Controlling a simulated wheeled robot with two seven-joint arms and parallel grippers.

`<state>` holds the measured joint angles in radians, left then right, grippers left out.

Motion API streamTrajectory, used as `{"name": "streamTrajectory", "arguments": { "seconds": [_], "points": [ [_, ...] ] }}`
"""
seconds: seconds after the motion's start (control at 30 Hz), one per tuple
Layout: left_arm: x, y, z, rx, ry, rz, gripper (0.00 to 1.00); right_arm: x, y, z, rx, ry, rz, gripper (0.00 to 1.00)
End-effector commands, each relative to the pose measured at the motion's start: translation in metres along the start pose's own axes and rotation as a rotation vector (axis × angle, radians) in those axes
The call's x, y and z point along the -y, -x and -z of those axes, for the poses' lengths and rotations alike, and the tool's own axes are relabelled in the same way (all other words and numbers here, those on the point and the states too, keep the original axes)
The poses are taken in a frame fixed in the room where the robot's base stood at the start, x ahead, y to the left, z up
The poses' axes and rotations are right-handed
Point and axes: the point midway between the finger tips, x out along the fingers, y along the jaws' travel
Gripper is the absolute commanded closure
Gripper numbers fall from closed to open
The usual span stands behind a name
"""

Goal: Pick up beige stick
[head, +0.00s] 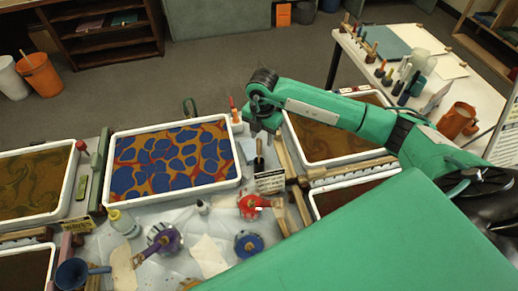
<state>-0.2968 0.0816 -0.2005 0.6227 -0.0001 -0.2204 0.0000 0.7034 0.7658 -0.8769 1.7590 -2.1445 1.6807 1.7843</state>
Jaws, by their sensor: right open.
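Several beige wooden sticks lie between the middle tray and the right trays, and I cannot tell which one the task means. One beige stick (283,158) slants along the left side of the upper right tray. Another beige stick (300,206) lies lower down, near the red pot. A longer wooden strip (348,170) runs along the front of the upper right tray. My right gripper (262,128) is open, above the gap between the trays, just up and left of the first stick. My left gripper is out of view.
The middle tray (113,150) holds blue, red and orange marbling. A dark-handled tool (259,157) stands below my right gripper. A red pot (250,207), a purple pot (166,238) and a blue pot (249,244) crowd the front. My right arm covers part of the right trays.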

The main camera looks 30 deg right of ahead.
Motion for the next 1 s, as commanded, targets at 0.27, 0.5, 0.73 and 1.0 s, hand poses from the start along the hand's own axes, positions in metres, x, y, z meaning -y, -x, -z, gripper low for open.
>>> {"name": "streamTrajectory", "arguments": {
  "seconds": [0.27,0.5,0.73,1.0],
  "points": [
    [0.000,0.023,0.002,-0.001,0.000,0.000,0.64,-0.006,-0.035,0.008,-0.002,-0.002,0.003,0.57],
    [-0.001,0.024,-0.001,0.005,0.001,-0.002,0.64,-0.006,-0.048,0.008,0.000,0.001,0.000,0.57],
    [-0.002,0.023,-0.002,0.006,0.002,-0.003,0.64,-0.006,-0.047,0.007,-0.001,0.000,0.000,0.80],
    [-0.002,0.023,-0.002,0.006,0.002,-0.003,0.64,-0.006,-0.047,0.007,-0.001,0.000,0.000,1.00]
  ]
}}
